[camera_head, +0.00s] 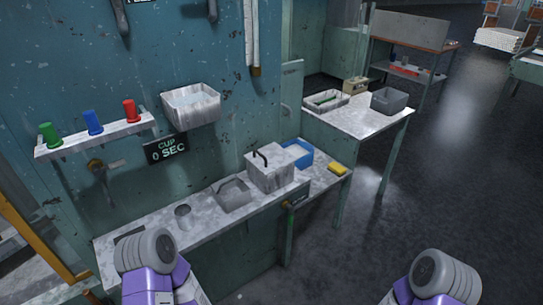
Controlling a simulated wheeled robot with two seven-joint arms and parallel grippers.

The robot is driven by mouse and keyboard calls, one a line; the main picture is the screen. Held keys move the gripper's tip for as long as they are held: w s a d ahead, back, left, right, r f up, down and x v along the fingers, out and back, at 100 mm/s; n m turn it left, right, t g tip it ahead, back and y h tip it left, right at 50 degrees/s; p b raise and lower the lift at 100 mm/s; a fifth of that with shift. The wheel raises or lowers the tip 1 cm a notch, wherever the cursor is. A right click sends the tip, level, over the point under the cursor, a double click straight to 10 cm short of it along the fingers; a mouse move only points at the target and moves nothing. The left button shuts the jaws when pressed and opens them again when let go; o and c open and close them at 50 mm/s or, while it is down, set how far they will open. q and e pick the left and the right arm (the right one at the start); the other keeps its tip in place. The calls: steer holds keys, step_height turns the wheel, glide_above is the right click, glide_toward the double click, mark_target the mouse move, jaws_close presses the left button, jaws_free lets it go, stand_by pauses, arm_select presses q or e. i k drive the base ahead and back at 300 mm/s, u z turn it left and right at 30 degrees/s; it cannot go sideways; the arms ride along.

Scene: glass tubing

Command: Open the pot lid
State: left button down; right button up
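A grey, box-shaped pot (271,178) stands on the long bench against the wall, near the bench's right part. A dark curved handle (261,157) rises from its top. The top looks covered, but the seam of a lid is too small to make out. Purple and grey parts of my two arms show at the lower left and lower right. Both lie in front of the bench, apart from the pot. Neither gripper shows in this view.
A blue tub (298,153) stands just behind the pot, and a yellow sponge (338,169) lies to its right. A grey handled piece (232,194) and a small round item (183,211) are to its left. Colored cups line a wall shelf (95,137). Open floor lies right.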

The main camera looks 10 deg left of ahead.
mark_target(270, 153)
steer(key=z, duration=1.05)
steer(key=i, duration=1.05)
steer(key=u, duration=1.1)
